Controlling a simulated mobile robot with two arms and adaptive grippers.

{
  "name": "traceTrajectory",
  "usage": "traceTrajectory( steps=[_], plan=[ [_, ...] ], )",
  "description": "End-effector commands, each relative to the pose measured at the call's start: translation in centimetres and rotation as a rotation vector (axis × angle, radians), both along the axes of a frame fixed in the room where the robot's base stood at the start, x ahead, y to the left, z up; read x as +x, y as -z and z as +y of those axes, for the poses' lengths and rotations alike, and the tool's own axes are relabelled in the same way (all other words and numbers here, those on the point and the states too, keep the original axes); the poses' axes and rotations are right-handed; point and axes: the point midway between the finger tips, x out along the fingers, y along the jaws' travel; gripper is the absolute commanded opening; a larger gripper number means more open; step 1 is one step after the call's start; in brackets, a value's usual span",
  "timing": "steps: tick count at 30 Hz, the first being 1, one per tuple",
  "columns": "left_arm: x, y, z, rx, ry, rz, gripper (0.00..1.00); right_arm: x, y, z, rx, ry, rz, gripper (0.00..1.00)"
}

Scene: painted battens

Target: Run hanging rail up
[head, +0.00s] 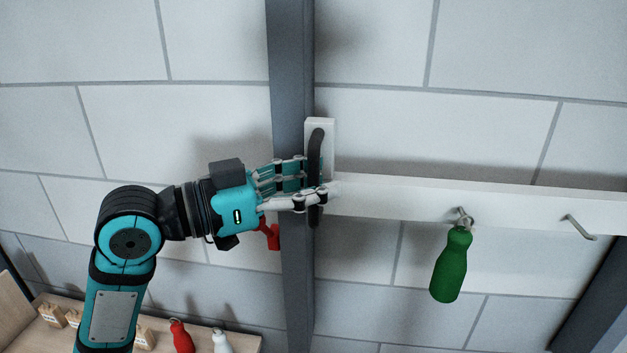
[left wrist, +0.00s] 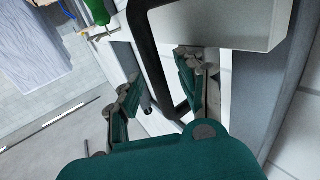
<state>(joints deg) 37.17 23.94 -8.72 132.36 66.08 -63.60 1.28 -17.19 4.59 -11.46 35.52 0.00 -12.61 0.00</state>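The white hanging rail (head: 400,196) runs across the wall to the right, with a taller end plate and a black upright handle (head: 315,150) at its left end. My left gripper (head: 318,190) is at the handle. In the left wrist view, the black handle (left wrist: 148,60) passes between the two spread fingers (left wrist: 160,95), with gaps showing beside it. A green bottle-shaped piece (head: 451,265) hangs from a rail hook (head: 464,217); another hook (head: 580,229) is bare. A red piece (head: 272,238) shows partly behind my gripper; its hanging point is hidden. My right gripper is not in view.
A dark grey upright post (head: 292,60) stands behind the rail's left end, and another (head: 597,300) is at lower right. A wooden shelf (head: 240,342) at lower left holds wooden tags (head: 51,315), a red piece (head: 181,338) and a white piece (head: 221,342).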

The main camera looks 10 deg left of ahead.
Motion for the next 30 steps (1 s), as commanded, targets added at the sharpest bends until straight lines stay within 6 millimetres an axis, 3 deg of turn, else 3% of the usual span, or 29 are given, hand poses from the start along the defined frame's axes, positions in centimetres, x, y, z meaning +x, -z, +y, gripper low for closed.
traceTrajectory(
  steps=[8,18,30],
  plan=[
    [0.14,0.01,-0.15,0.001,-0.001,0.001,0.38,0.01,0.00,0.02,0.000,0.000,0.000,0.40],
    [0.11,0.01,-0.13,0.001,-0.001,0.001,0.00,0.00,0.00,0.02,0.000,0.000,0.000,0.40],
    [0.11,0.04,-0.12,0.001,-0.001,0.001,0.00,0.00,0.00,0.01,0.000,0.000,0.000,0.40]
  ],
)
